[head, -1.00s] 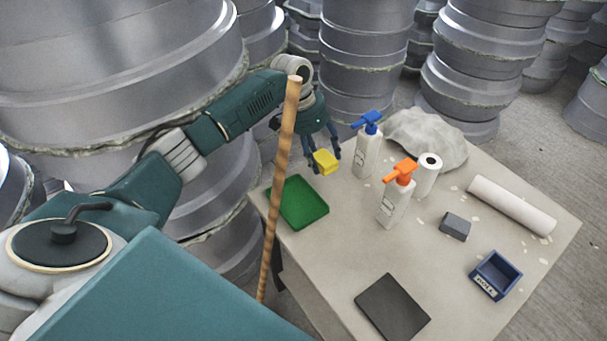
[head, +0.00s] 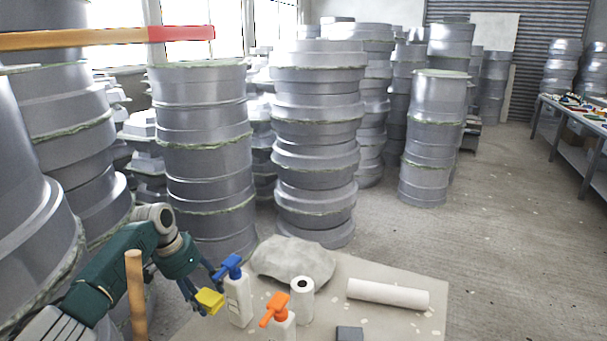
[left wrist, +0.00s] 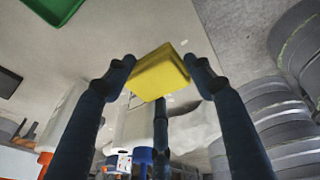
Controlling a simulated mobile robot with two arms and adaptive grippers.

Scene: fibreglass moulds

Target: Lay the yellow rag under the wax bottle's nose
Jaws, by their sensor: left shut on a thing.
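The yellow rag (head: 209,301) is a small folded block between the fingers of my left gripper (head: 202,296). In the left wrist view the rag (left wrist: 160,73) sits between the fingertips (left wrist: 158,72), which are shut on it. Just right of it in the head view stands a white bottle with a blue pump head (head: 238,300), its nose pointing left toward the rag. Another white bottle with an orange pump head (head: 275,312) stands nearer, cut by the lower edge. I cannot read which bottle holds wax. My right gripper is not in view.
A grey block (head: 349,333) is at the lower edge. A green tray (left wrist: 55,8) shows in the wrist view. Stacked moulds (head: 315,150) stand behind.

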